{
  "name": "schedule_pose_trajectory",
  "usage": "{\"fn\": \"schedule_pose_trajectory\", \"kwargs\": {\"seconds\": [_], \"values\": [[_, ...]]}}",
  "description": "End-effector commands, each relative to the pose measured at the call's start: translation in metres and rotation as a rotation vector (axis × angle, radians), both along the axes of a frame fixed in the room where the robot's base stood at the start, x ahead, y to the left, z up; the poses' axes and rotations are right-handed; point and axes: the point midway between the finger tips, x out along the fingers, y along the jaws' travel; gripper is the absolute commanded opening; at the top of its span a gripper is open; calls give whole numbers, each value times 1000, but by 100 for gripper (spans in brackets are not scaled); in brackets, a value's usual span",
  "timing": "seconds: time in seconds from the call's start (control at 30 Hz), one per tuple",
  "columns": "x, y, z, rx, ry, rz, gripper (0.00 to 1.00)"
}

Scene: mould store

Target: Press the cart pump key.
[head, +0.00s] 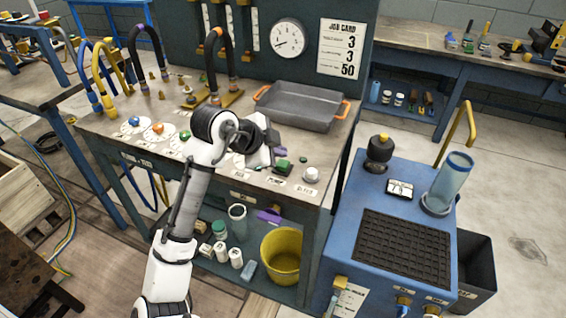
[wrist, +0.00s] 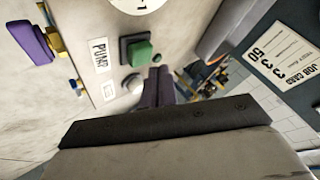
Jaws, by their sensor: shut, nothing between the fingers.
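A green square key (wrist: 138,52) sits on a dark base beside a label reading PUMP, in the wrist view. It matches the green key (head: 283,167) at the bench's front edge in the head view. I cannot tell whether this is the cart pump key. The blue cart (head: 345,215) stands right of the bench, with small blue and yellow controls (head: 403,303) on its front; their labels are too small to read. My gripper (head: 278,152) is shut and empty, just above and behind the green key. Its purple-grey fingertips (wrist: 158,86) show in the wrist view, apart from the key.
A white round knob (head: 311,174) is right of the green key. A grey tray (head: 300,108) with orange handles lies behind. On the cart are a black mat (head: 405,248), a clear blue cylinder (head: 450,182) and a black-and-yellow knob (head: 380,150). A yellow bucket (head: 282,255) stands below the bench.

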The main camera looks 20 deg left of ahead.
Motion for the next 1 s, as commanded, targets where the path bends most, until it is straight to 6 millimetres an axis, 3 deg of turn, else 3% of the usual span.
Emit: {"fn": "schedule_pose_trajectory", "kwargs": {"seconds": [0.27,0.8,1.0], "values": [[0,0,3,0,0,0,0],[0,0,56,1,-1,-2,0],[0,0,60,0,0,0,0]]}}
